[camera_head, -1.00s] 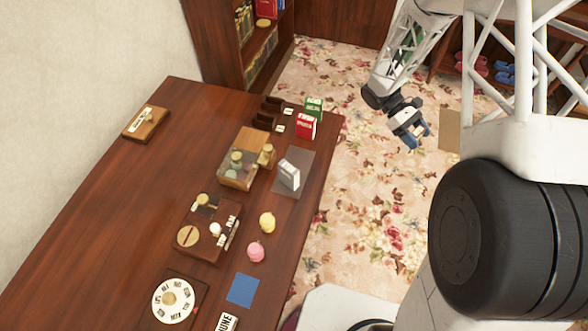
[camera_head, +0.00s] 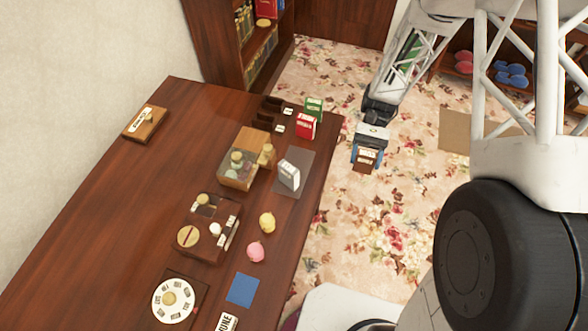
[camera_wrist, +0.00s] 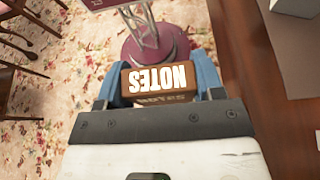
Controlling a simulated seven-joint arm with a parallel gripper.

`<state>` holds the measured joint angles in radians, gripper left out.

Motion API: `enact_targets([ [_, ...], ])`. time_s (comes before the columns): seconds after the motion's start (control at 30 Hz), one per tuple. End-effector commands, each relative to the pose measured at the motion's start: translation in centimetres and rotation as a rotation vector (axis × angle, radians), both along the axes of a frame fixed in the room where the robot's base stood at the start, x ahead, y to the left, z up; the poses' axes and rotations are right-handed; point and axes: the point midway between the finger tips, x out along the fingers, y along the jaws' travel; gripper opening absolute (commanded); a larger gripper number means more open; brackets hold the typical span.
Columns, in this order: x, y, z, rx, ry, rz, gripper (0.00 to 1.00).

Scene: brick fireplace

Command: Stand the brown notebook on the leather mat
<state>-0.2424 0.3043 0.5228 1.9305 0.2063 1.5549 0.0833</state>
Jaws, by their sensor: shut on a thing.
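The brown notebook (camera_wrist: 157,79) has white NOTES lettering, upside down in the wrist view. My gripper (camera_head: 367,153) is shut on it, with a blue finger on either side. In the head view the notebook (camera_head: 364,166) hangs low in the gripper, over the carpet, just right of the desk's edge. A dark grey mat (camera_head: 302,163), which seems to be the leather mat, lies on the desk left of the gripper. A white book-like block (camera_head: 289,175) stands on it. The mat (camera_wrist: 300,72) also shows at right in the wrist view.
Red (camera_head: 306,126) and green (camera_head: 314,105) boxes stand behind the mat on the desk (camera_head: 110,200). A wooden box with jars (camera_head: 238,168) is left of the mat. Yellow (camera_head: 267,222) and pink (camera_head: 255,252) round items lie nearer. The mat's front part is bare.

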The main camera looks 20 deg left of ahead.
Motion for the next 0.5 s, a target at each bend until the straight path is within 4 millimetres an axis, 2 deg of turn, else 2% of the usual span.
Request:
enact_targets([
  [0.2,-1.8,3.5,1.0,0.001,-0.002,-0.22,0.37],
  [0.5,-3.4,7.7,2.4,0.0,-0.002,-0.486,0.37],
])
